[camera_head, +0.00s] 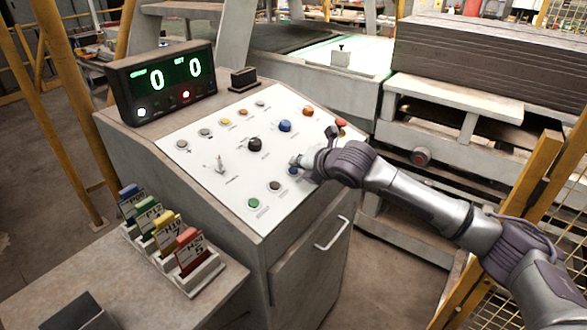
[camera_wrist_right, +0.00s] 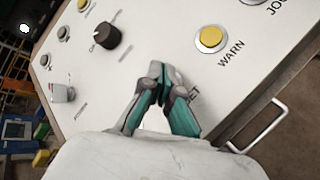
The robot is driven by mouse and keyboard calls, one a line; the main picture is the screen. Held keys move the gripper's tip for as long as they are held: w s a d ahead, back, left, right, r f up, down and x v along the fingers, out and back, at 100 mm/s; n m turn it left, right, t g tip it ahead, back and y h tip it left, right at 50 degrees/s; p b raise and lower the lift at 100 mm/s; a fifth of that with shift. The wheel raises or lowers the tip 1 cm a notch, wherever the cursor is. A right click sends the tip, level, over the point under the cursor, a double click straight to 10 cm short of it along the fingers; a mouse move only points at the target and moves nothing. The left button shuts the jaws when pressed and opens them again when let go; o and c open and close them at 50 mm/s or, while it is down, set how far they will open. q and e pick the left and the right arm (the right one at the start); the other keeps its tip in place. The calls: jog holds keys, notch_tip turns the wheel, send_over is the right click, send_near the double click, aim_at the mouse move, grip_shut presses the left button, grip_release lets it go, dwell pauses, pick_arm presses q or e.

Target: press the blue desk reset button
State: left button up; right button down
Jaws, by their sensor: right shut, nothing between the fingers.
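The sloped white desk panel (camera_head: 190,150) carries several buttons and knobs. A small blue button (camera_head: 293,171) shows in the head view right at the tip of my right gripper (camera_head: 299,162), which partly covers it. In the right wrist view my right gripper (camera_wrist_right: 160,78) is shut and empty, with its fingertips over the panel. A label ending in "ET" shows beside the fingers there, and the button by it is hidden behind them. I cannot tell whether the fingertips touch the button. My left gripper is not in view.
A larger blue control (camera_head: 284,126), a black knob (camera_head: 254,144) and a green button (camera_head: 254,203) are on the same panel. In the wrist view a yellow button (camera_wrist_right: 210,39) is marked "WARN". A display (camera_head: 165,83) reads 0 and 0. Colored tags (camera_head: 167,230) stand in a rack at lower left.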

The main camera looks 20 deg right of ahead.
aim_at(303, 180)
jog(key=shift+f, duration=0.45)
dwell(0.8)
jog(key=shift+s+r+p, duration=0.1)
jog(key=shift+r+p, duration=0.75)
jog(key=shift+p, duration=0.35)
jog(key=shift+d+r+p, duration=0.15)
jog(key=shift+r+p, duration=0.25)
jog(key=shift+p, duration=0.05)
jog(key=r+p, duration=0.2)
jog(key=p, duration=0.1)
jog(key=s+r+p, duration=0.1)
jog(key=r, duration=0.1)
jog(key=shift+d+p, duration=0.3)
jog(key=shift+d, duration=0.05)
